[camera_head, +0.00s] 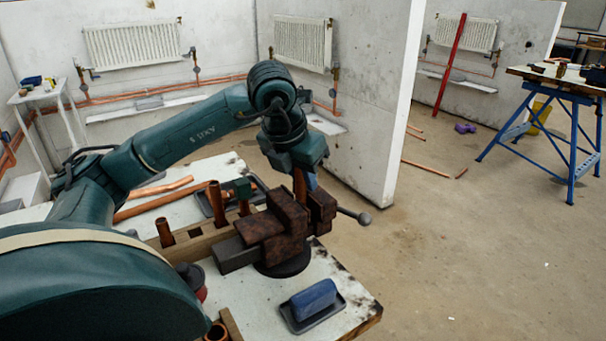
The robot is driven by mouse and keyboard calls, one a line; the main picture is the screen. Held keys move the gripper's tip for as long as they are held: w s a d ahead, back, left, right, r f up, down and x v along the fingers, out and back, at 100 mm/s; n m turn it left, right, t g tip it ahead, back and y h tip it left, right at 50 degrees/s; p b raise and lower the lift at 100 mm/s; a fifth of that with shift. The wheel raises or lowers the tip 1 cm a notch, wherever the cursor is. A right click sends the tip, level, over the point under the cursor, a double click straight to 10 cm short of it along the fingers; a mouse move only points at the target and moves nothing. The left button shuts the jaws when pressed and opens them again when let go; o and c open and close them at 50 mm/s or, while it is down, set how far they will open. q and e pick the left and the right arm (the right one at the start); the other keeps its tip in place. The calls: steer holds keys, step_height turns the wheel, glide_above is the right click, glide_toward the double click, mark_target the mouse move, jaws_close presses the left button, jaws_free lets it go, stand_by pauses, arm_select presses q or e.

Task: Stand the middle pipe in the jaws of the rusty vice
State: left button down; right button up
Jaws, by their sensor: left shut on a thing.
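The rusty vice (264,228) stands on the white worktop, with its jaws at its right end and a bar handle sticking out to the right. My left gripper (303,176) points down just above and behind the jaws. It is shut on an upright copper pipe (299,187). The pipe's lower end is hidden by the vice, so I cannot tell whether it is between the jaws. A wooden rack (200,243) left of the vice holds standing copper pipes, one at the left (164,232) and one further right (216,203), with a dark empty hole between them. My right gripper is not in view.
A blue block (314,299) lies on a dark tray at the worktop's front. Loose copper pipes (160,196) lie behind the rack. A short wall (370,120) stands behind the vice. A blue trestle (572,150) stands far right, with open floor before it.

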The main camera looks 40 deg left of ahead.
arm_select(q)
steer(key=shift+f, duration=0.45)
steer(key=c, duration=1.8)
jaws_free()
steer(key=shift+r, duration=0.15)
steer(key=o, duration=0.6)
step_height(320, 180, up, 7)
steer(key=p, duration=0.6)
